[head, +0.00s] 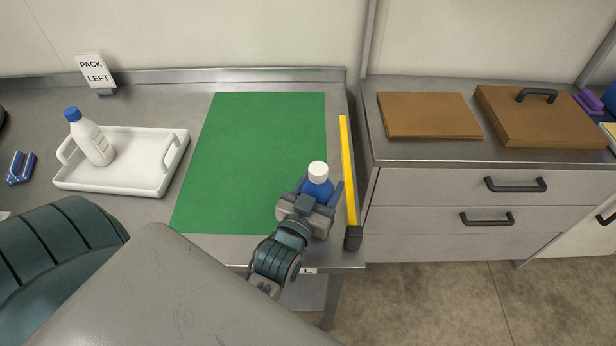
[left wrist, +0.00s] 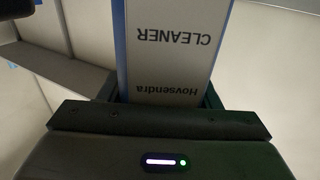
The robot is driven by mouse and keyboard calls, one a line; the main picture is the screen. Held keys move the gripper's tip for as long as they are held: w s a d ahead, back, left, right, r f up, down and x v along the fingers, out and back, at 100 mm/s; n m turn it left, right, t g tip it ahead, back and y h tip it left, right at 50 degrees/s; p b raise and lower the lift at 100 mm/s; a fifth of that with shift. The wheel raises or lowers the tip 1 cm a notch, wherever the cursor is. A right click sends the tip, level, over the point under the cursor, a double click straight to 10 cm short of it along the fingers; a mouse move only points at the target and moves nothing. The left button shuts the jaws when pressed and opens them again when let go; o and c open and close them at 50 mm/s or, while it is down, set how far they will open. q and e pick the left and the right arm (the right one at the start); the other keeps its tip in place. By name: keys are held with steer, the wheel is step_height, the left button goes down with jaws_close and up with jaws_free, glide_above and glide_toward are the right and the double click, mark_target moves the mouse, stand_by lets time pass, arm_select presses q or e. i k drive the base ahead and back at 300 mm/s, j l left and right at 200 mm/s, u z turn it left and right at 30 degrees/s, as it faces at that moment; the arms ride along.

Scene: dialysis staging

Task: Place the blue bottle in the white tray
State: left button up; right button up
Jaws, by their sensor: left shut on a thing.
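The blue bottle (head: 318,188) with a white cap stands upright at the right end of the green mat. My left gripper (head: 320,193) is shut around it from the near side. In the left wrist view the bottle's label (left wrist: 172,55), reading "Hovsendra CLEANER", fills the space between the fingers (left wrist: 160,95). Whether the bottle's base touches the mat is hidden behind the gripper. The white tray (head: 150,183) lies on the left of the steel bench and holds a white bottle (head: 92,140) with a blue cap at its left end. My right gripper is in neither view.
The green mat (head: 245,150) is bare between the bottle and the tray. A "PACK LEFT" sign (head: 94,70) stands behind the tray. Blue items (head: 20,167) lie left of it. The tray's middle and right are empty.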

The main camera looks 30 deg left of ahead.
mark_target(149, 171)
steer(key=u, duration=0.7)
